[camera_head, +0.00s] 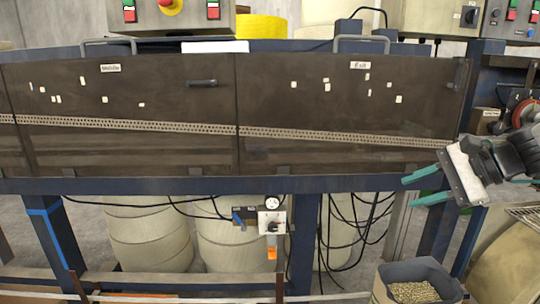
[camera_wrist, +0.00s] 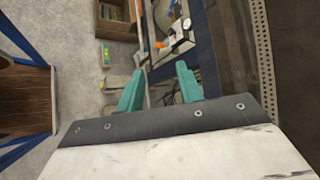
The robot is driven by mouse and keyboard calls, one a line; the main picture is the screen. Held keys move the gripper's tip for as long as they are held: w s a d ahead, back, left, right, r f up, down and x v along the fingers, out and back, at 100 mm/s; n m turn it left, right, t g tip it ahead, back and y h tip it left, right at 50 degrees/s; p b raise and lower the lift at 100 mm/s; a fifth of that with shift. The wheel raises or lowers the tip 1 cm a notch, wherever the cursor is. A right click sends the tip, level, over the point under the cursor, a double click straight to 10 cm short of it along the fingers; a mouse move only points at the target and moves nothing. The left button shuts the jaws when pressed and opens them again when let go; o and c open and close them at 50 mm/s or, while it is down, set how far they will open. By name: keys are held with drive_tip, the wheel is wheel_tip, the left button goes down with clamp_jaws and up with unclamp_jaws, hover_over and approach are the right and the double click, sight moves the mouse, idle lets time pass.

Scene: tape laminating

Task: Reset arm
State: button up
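My gripper (camera_head: 418,190) is at the right of the head view, in front of the right end of the machine's blue lower beam. Its two teal fingers point left and stand apart with nothing between them. In the wrist view the two teal fingers (camera_wrist: 159,90) also show apart and empty. My arm comes in from the right edge of the head view. The laminating machine has brown panels, a left one labelled Middle (camera_head: 150,110) and a right one labelled Exit (camera_head: 350,105). Both panels look closed.
A grey bin of pellets (camera_head: 415,290) stands below my gripper. A gauge and valve box (camera_head: 270,222) hangs under the beam. Cream drums (camera_head: 150,235) and black cables are beneath the machine. A red-and-black round part (camera_head: 524,113) is at the right edge. Open floor (camera_wrist: 75,80) shows in the wrist view.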

drive_tip(key=s+a+f+n+g+h, duration=0.2)
drive_tip(key=s+n, duration=0.5)
drive_tip(key=s, duration=0.4)
drive_tip(key=s+a+f+n+g+h, duration=0.2)
drive_tip(key=s+f+n+h, duration=0.2)
drive_tip(key=s+n+h, duration=0.3)
drive_tip(key=s, duration=0.4)
drive_tip(key=shift+s, duration=0.4)
